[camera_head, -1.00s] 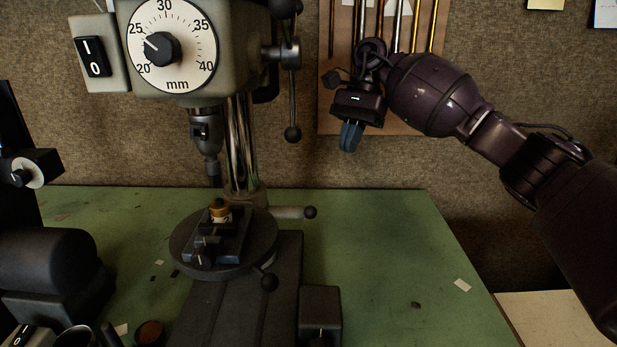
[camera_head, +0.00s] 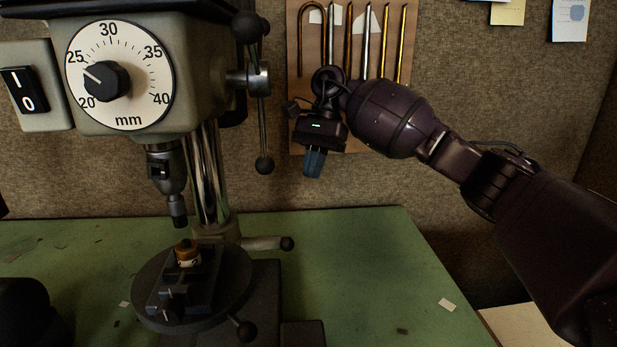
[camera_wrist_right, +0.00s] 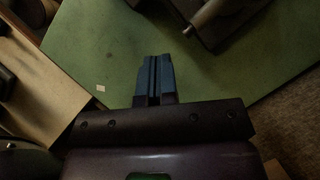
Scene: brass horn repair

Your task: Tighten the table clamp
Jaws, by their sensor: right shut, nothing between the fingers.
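The drill press has a round table (camera_head: 150,312) on its column. A short grey clamp lever with a black ball knob (camera_head: 287,244) sticks out to the right of the column, just behind the table. A second black-knobbed lever (camera_head: 246,331) is at the table's front right edge. I cannot tell from the picture which one is the table clamp. My right gripper (camera_head: 313,163) is shut and empty, pointing down above and beyond the first lever, touching nothing. Its blue fingers also show together in the right wrist view (camera_wrist_right: 154,75). My left gripper is out of view.
A vise (camera_head: 202,283) on the table holds a small brass part (camera_head: 188,253) under the chuck (camera_head: 168,180). The feed lever (camera_head: 263,115) hangs left of my right gripper. A board of rods (camera_head: 388,50) is behind it. The green bench (camera_head: 370,270) is mostly clear at right.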

